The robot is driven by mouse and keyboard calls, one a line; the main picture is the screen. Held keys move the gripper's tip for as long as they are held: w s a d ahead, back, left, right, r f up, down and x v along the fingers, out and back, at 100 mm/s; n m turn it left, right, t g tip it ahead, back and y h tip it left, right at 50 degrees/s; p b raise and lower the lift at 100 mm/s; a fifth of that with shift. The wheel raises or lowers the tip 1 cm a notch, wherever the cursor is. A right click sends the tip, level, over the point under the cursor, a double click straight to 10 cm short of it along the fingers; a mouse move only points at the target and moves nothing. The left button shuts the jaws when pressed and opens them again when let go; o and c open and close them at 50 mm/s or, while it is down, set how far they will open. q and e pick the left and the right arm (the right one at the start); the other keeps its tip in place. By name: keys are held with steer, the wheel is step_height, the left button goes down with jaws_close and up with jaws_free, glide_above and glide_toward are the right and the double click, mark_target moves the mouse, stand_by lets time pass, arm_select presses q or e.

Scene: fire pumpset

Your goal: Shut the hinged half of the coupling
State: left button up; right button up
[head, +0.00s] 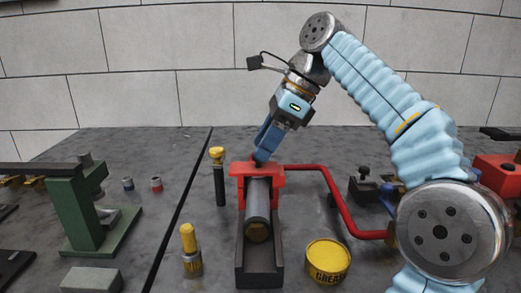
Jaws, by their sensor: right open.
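A red clamp-like piece (239,170), which looks like the coupling, sits across the far end of a grey cylinder (258,200). The cylinder lies in a dark open channel (275,262) in the middle of the table. I cannot tell from this view which part is the hinged half or how far it stands open. My right gripper (263,155) reaches down from above, its blue fingers at the top of the red piece. The fingers overlap in this view, and whether they touch the red piece is unclear. My left gripper is not in view.
A red bent pipe (335,195) runs right from the red piece. A yellow grease tin (327,262) stands right of the channel. Yellow-capped tools (190,250) stand left of it. A green stand (80,215) is farther left. A tiled wall (140,100) closes the back.

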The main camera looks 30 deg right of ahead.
steer(key=s+d, duration=0.6)
steer(key=d, duration=0.4)
steer(key=shift+s+d+r, duration=0.25)
